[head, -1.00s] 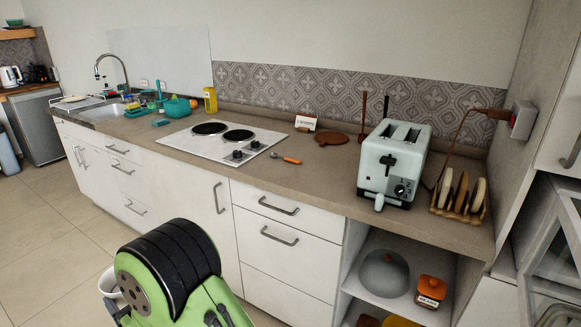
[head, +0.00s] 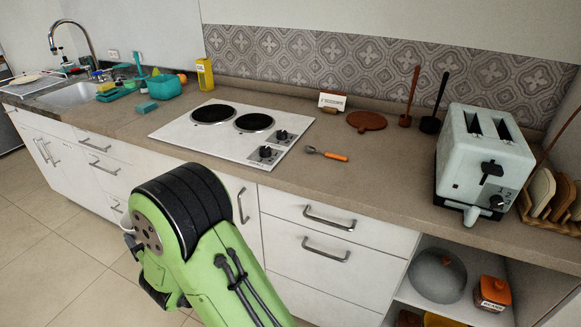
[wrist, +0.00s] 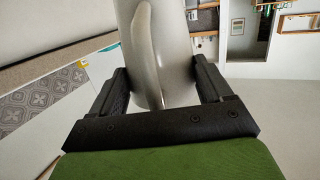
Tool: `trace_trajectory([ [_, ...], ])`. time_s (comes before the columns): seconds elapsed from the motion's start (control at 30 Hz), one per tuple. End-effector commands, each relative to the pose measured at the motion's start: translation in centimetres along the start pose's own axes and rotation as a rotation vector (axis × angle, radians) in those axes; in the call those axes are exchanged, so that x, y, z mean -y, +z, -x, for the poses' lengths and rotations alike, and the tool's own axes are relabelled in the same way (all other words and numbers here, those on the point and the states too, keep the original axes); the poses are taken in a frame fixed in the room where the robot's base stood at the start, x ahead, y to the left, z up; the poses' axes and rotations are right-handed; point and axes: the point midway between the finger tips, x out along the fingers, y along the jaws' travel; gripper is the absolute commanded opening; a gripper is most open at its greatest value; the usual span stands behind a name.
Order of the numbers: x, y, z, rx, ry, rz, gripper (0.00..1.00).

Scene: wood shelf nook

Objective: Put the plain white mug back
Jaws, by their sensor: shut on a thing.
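The plain white mug (wrist: 178,45) fills the top middle of the wrist view, looking pale grey in the light. Its curved handle faces the camera between the fingers. My gripper (wrist: 163,88) is shut on it, one dark finger on each side. In the head view my green arm with its black joint hides the gripper and nearly all of the mug; only a pale sliver shows at the arm's left edge. The mug's rim and inside cannot be made out.
The counter (head: 385,170) holds a hob (head: 232,132), an orange-handled utensil (head: 326,154), a small sign (head: 332,101), a round wooden board (head: 366,121) and a toaster (head: 485,165). A sink (head: 75,94) lies far left. An open shelf (head: 455,308) sits below the toaster. Tiled floor is clear at left.

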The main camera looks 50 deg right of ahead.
Motion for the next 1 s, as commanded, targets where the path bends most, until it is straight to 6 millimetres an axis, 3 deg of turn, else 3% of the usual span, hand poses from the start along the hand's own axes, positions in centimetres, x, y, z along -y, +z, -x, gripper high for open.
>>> trace_trajectory([
  [0.27,-8.2,-4.2,-0.5,-0.007,0.207,-0.026,0.14],
  [0.53,-20.1,-9.6,1.6,-0.008,0.501,-0.068,0.14],
  [0.77,-30.5,-14.5,6.6,-0.008,0.776,-0.108,0.14],
  [1.0,-39.5,-19.2,14.2,-0.008,1.049,-0.15,0.14],
])
